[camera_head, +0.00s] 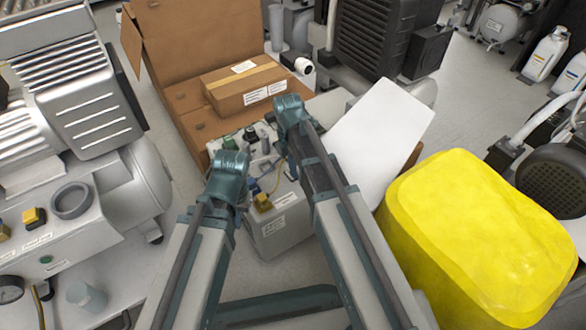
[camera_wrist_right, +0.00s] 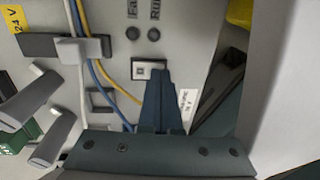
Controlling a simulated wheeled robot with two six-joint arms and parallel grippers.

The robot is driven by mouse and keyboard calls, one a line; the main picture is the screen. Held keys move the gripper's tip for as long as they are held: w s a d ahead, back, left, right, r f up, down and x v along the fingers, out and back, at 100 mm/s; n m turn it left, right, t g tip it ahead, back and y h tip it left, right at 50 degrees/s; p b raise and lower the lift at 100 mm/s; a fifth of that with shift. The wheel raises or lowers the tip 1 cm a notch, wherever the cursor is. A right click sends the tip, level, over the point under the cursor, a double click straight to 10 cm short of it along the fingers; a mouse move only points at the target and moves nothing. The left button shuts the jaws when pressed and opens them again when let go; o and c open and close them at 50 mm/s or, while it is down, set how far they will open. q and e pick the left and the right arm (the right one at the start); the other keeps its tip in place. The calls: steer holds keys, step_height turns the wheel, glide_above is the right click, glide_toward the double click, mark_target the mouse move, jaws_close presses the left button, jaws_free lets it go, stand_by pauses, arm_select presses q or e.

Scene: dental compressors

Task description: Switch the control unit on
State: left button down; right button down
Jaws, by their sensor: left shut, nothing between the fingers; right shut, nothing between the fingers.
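The control unit (camera_head: 283,232) is a light grey box in the middle of the head view, partly hidden behind my arms. Its panel (camera_wrist_right: 200,45) fills much of the right wrist view. In the head view my right gripper (camera_head: 289,112) is over the unit's far part. My left gripper (camera_head: 229,166) is at the unit's left side.
Blue, yellow and white wires (camera_wrist_right: 92,60) run left of the switch. Grey levers (camera_wrist_right: 30,97) stand further left. A cardboard box (camera_head: 245,88) is behind the unit, a yellow block (camera_head: 480,235) at the right, and a compressor (camera_head: 75,100) at the left.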

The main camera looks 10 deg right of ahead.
steer(key=shift+s+f+t+b, duration=0.45)
steer(key=shift+s+t+b, duration=0.05)
steer(key=shift+b, duration=0.05)
steer(key=shift+s+d+f+y, duration=0.1)
steer(key=shift+s+d+y, duration=0.05)
steer(key=shift+s+y, duration=0.2)
steer(key=shift+w, duration=0.55)
steer(key=shift+w+r, duration=0.1)
steer(key=shift+r, duration=0.1)
steer(key=shift+w+r, duration=0.1)
